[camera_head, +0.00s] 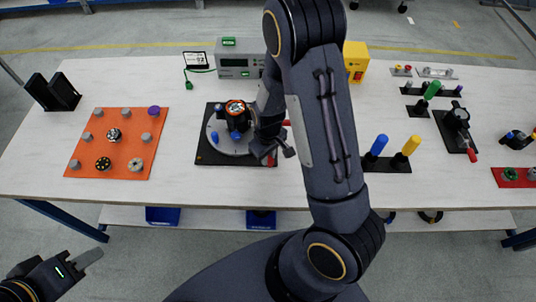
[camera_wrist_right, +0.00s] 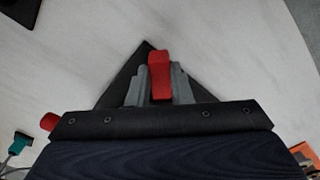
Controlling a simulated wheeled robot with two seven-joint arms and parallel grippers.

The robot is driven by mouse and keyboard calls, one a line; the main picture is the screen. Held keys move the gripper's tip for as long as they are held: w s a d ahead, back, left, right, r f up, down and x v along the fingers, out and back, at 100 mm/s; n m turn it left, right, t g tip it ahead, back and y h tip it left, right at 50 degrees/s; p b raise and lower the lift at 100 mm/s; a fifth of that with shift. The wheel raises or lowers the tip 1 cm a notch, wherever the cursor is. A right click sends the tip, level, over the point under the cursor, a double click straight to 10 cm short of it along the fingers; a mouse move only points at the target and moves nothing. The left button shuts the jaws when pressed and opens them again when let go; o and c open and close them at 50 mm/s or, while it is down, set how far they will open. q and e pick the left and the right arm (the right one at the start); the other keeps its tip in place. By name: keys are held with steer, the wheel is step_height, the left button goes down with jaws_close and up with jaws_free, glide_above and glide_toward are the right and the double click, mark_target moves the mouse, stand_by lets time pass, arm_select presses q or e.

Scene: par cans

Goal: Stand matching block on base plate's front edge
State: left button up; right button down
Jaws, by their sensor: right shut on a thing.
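My right gripper (camera_head: 280,152) is low at the plate's right side. In the right wrist view its grey fingers (camera_wrist_right: 158,88) are shut on a red piece (camera_wrist_right: 160,72), with a dark plate corner showing behind. I cannot tell whether the red piece is a separate block or part of a tool, nor whether it touches the plate. My left gripper (camera_head: 90,258) is off the table's front left; its finger gap is unclear.
An orange board (camera_head: 122,168) with several knobs is at left. A grey instrument (camera_head: 240,66) and a yellow box (camera_head: 355,60) stand at the back. A black holder with blue and yellow handles (camera_head: 387,164), and a clamp (camera_head: 456,120), are at right. My right arm hides the middle.

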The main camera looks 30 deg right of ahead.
steer(key=c, duration=1.3)
jaws_free()
step_height(320, 180, up, 11)
steer(key=s+a+r+m+t+y, duration=0.2)
steer(key=s+r, duration=0.5)
steer(key=s, duration=0.1)
steer(key=s+a+r+m+t+y, duration=0.1)
steer(key=s+a+r+m+t, duration=0.1)
steer(key=s+r, duration=0.5)
steer(key=shift+s+a+r+t+y, duration=0.15)
steer(key=shift+s+t+y, duration=0.25)
steer(key=shift+s+t, duration=0.35)
